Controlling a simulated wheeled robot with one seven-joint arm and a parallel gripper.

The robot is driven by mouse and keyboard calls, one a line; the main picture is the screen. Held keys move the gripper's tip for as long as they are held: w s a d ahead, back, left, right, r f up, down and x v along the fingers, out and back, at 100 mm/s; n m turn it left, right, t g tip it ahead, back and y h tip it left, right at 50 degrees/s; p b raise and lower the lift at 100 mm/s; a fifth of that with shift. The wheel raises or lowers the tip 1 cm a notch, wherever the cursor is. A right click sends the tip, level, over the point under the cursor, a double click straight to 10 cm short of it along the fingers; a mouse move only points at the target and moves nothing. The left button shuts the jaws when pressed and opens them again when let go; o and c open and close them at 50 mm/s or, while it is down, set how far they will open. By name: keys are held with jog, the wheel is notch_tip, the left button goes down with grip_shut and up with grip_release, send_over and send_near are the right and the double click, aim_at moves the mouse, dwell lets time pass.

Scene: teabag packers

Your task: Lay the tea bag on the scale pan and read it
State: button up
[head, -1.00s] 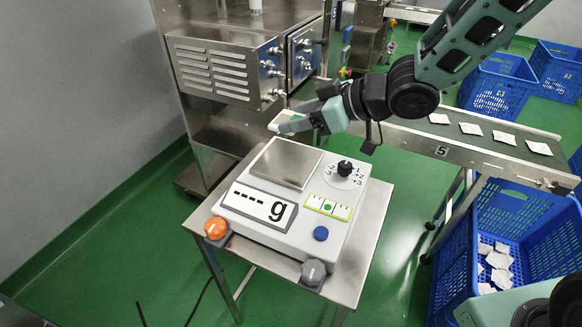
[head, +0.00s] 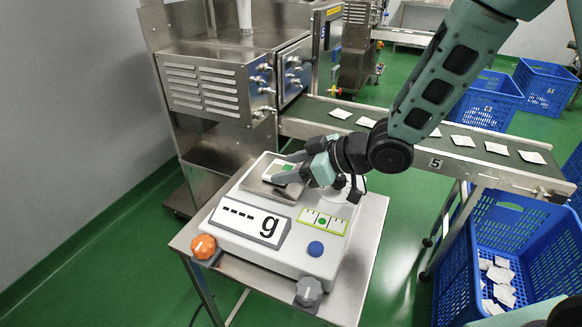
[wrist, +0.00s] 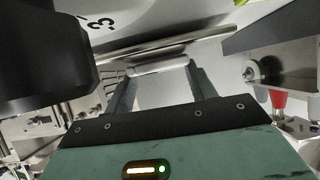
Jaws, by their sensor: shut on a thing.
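In the wrist view the bag (wrist: 158,67) shows edge-on as a pale strip between the fingertips. The white scale (head: 283,257) stands on a small steel table. Its display (head: 249,219) reads "---- g".
An orange knob (head: 203,246) and a grey knob (head: 309,291) stand at the scale's front corners. A conveyor (head: 400,141) with several tea bags runs behind. A blue crate (head: 513,235) with tea bags is at the right. A steel machine (head: 215,85) stands behind left.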

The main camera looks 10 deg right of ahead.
jog(key=shift+f, duration=0.2)
jog(key=o, duration=1.1)
jog(key=shift+r, duration=0.1)
